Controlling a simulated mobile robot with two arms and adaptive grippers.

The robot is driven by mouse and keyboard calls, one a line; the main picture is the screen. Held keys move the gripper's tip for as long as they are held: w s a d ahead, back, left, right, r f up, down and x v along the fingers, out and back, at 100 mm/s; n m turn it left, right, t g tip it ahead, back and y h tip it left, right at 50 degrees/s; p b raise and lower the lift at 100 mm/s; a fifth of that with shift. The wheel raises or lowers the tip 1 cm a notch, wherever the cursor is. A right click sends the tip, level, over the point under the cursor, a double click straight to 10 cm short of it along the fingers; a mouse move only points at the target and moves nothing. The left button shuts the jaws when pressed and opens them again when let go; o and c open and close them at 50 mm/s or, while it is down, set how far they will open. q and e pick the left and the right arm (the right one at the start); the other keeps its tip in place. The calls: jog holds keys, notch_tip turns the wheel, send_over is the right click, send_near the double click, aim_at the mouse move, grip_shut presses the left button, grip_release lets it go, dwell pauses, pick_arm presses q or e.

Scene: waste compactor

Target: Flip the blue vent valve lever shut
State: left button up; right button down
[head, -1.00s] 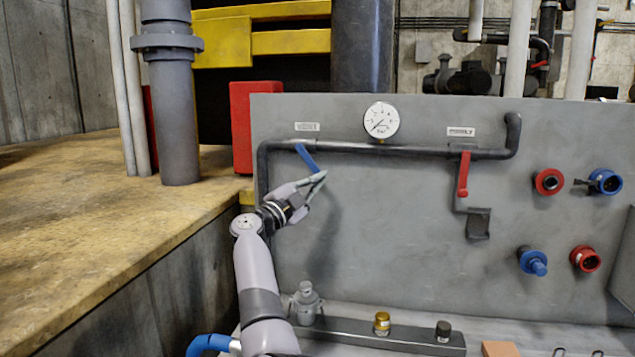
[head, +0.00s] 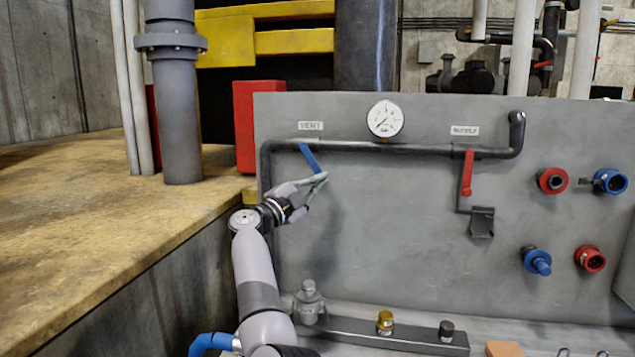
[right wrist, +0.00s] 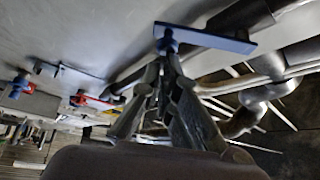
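The blue vent lever (head: 309,158) hangs from the pipe under the VENT label, slanting down to the right. My right gripper (head: 322,178) is at the lever's lower end, its two fingers converging to a closed tip. In the right wrist view the blue lever (right wrist: 215,41) lies just beyond the fingertips (right wrist: 166,58), across the top. My left gripper is not in view.
A red lever (head: 467,173) hangs from the same pipe (head: 380,149) further right. A gauge (head: 385,118) sits above the pipe. Red (head: 552,181) and blue (head: 610,181) fittings stick out at the right. The grey panel (head: 390,230) is bare right of my gripper.

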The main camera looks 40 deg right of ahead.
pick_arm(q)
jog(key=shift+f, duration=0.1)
pick_arm(e)
jog(key=shift+w+f, duration=0.15)
jog(key=shift+f, duration=0.2)
dwell(0.3)
jog(key=shift+r, duration=0.1)
